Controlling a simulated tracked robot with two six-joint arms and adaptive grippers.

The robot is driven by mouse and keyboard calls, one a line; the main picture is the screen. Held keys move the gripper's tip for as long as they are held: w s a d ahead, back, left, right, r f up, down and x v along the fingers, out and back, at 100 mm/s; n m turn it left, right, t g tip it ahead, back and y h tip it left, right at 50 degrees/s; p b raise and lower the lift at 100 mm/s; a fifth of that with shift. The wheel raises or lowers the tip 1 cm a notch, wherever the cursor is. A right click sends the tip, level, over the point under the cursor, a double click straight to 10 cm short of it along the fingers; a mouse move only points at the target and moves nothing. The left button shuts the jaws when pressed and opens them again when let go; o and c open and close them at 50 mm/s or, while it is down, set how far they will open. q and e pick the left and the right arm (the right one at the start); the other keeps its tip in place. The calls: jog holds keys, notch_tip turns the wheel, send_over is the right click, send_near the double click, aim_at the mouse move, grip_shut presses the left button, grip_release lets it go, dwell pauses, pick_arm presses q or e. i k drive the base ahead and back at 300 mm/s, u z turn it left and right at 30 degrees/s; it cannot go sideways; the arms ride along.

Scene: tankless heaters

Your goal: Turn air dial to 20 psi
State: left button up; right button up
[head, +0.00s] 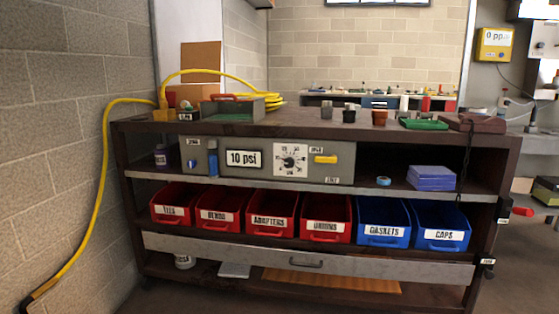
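The air dial (290,159) is a round black knob on a white square scale plate, on the front of a grey panel (217,160) in the upper shelf of the workbench. A display (243,158) left of the dial reads 10 psi. The numbers around the dial are too small to read surely. A yellow handle (325,159) sits right of the dial, and a blue handle (213,163) and a small blue knob sit to the left. Neither of my grippers shows in the head view.
The dark workbench (270,129) stands ahead, with red bins (272,212) and blue bins (383,221) below the panel. A yellow hose (96,200) runs down the left wall. A red handle (522,211) juts from the bench's right side. Floor shows at the lower right.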

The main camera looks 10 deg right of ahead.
aim_at(289, 162)
jog(key=u, duration=0.4)
jog(key=i, duration=1.2)
jog(key=u, duration=0.05)
